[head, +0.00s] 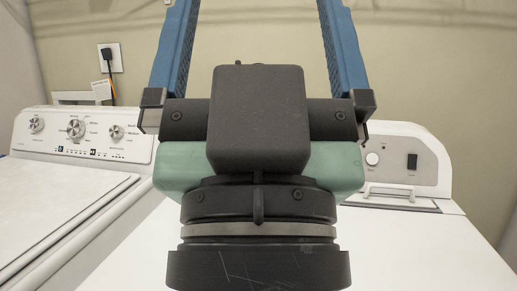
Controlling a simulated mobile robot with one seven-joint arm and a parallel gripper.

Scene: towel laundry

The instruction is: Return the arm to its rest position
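My gripper (258,22) is close to the camera in the middle of the head view and points upward. Its two blue fingers stand wide apart, one on the left and one on the right. Their upper ends are cut off by the top edge of the picture. Only the beige wall shows between the fingers, and nothing is held in the part that is visible. No towel is in view.
A white washing machine (55,200) with a knob panel stands at the left. A second white appliance (430,235) stands behind my gripper and to the right. A wall outlet (111,58) with a black plug is at upper left. The visible machine tops are clear.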

